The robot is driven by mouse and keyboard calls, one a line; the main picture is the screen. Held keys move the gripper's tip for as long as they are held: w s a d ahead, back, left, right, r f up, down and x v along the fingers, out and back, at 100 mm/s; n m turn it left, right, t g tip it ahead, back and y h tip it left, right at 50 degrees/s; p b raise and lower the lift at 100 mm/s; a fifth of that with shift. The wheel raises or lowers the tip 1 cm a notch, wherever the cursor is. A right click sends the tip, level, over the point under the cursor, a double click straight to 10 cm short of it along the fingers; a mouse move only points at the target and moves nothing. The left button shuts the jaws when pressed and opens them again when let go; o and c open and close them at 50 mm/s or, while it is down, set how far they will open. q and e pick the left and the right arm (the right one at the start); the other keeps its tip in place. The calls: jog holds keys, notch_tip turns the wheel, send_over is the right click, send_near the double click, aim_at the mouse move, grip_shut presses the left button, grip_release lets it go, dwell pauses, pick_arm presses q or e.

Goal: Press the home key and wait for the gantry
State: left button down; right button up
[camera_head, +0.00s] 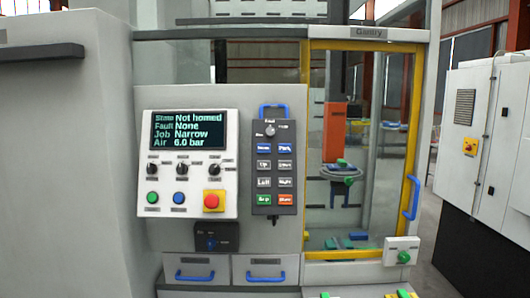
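The handheld key panel (274,200) hangs upright on the grey machine front, with a blue handle on top. Its upper left blue key (263,148) has a small label that looks like "Home"; a second blue key beside it reads "Park" (285,148). The screen (187,130) reads "Not homed", fault "None", job "Narrow", air "6.0 bar". The gantry's orange column (334,133) and a round head (342,172) with green parts show behind the yellow-framed door (307,180), which appears shut. Neither of my grippers is in view.
A control box with knobs, buttons and a red stop button (213,200) sits left of the key panel. Two drawers with blue handles (194,275) are below. A blue door handle (411,198) and a green-knobbed box (402,252) stick out at right.

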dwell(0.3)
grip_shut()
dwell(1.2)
